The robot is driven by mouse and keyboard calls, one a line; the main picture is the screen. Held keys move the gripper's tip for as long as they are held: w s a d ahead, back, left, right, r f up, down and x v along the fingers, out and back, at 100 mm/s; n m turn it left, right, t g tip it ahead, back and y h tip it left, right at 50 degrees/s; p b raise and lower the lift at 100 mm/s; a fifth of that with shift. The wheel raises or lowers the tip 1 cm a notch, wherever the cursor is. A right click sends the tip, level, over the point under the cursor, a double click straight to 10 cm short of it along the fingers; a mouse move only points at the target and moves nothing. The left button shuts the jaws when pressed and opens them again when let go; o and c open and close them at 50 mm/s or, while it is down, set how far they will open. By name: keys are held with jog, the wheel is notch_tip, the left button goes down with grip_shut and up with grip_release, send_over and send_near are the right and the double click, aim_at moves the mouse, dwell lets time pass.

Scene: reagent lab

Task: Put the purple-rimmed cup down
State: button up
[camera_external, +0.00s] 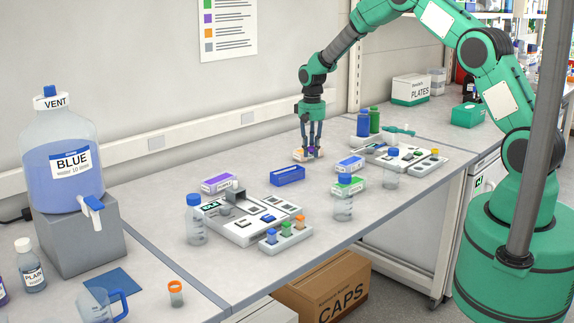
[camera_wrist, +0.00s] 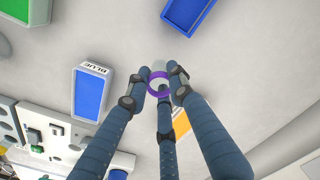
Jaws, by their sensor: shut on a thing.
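The purple-rimmed cup (camera_wrist: 151,84) is between the fingertips of my gripper (camera_wrist: 159,86) in the wrist view, with its round purple rim facing the camera. The three dark blue fingers are closed around it. In the external view my gripper (camera_external: 311,150) points straight down, low over the back part of the bench. The cup is small and mostly covered by the fingers there. I cannot tell whether its base touches the bench.
An orange-topped box (camera_wrist: 181,125) lies close beside the fingers. A blue tray (camera_external: 287,176) is in front of my gripper, with a blue-topped box (camera_external: 350,164) and a green-topped box (camera_external: 348,185) to the right. Bare bench lies left of my gripper.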

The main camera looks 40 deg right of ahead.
aim_at(311, 157)
dwell(0.4)
jog(key=shift+f, duration=1.7)
jog(key=shift+f, duration=0.1)
jog(key=o, duration=1)
notch_tip(311, 157, up, 12)
jog(key=shift+r, duration=0.1)
